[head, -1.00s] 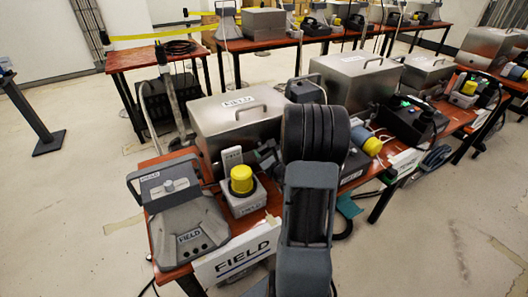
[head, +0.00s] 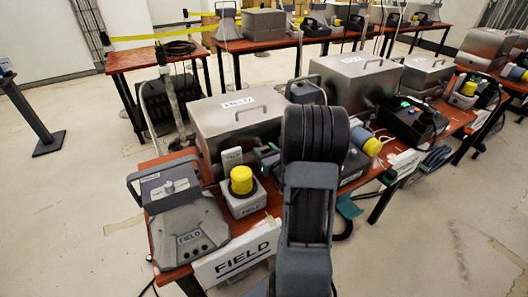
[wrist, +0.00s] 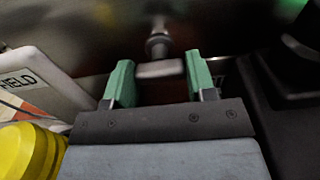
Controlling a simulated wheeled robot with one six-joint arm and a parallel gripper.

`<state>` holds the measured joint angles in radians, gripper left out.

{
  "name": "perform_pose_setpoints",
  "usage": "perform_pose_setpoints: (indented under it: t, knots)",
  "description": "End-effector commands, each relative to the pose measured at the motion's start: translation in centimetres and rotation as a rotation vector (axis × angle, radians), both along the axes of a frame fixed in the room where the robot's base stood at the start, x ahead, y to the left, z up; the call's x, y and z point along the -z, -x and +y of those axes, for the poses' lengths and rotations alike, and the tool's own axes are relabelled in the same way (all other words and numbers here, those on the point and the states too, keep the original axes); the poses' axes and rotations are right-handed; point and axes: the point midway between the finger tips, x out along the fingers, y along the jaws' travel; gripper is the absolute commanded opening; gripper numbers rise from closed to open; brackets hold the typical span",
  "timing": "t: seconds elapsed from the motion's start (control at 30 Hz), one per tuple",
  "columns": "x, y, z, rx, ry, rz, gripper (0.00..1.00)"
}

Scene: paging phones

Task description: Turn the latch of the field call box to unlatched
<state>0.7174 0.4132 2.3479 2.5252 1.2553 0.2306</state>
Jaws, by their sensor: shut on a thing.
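The field call box (head: 238,104) is a large steel box with a top handle and a FIELD label, on the nearest wooden table. Its front face fills the dark upper part of the wrist view. The latch (wrist: 160,69) is a small metal bar on a round stem, lying roughly level in the wrist view. My gripper (wrist: 160,84) has a green finger at each end of the bar and is shut on it. In the head view my own arm hides the latch and most of the gripper.
A yellow-topped button box (head: 241,181) stands close by and shows at lower left in the wrist view. A grey handled FIELD unit (head: 180,215) sits at the table's left end. A black case (head: 413,121) with a green light stands to the right.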

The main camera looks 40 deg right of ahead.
Motion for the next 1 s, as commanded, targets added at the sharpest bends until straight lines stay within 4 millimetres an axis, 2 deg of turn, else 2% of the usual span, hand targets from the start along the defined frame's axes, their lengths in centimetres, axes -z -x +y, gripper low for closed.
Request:
perform_pose_setpoints:
  t: [0.27, 0.3, 0.57, 0.87, 1.0]
  knots:
    - [0.0, 0.0, 0.0, 0.000, -0.004, 0.000, 0.27]
    - [0.0, 0.0, 0.0, 0.000, -0.004, 0.000, 0.53]
    - [0.0, 0.0, 0.0, 0.000, -0.002, 0.001, 0.77]
    - [0.0, 0.3, 0.0, 0.001, -0.001, 0.000, 0.77]
    - [0.0, 1.8, 0.1, 0.003, -0.001, 0.000, 0.77]
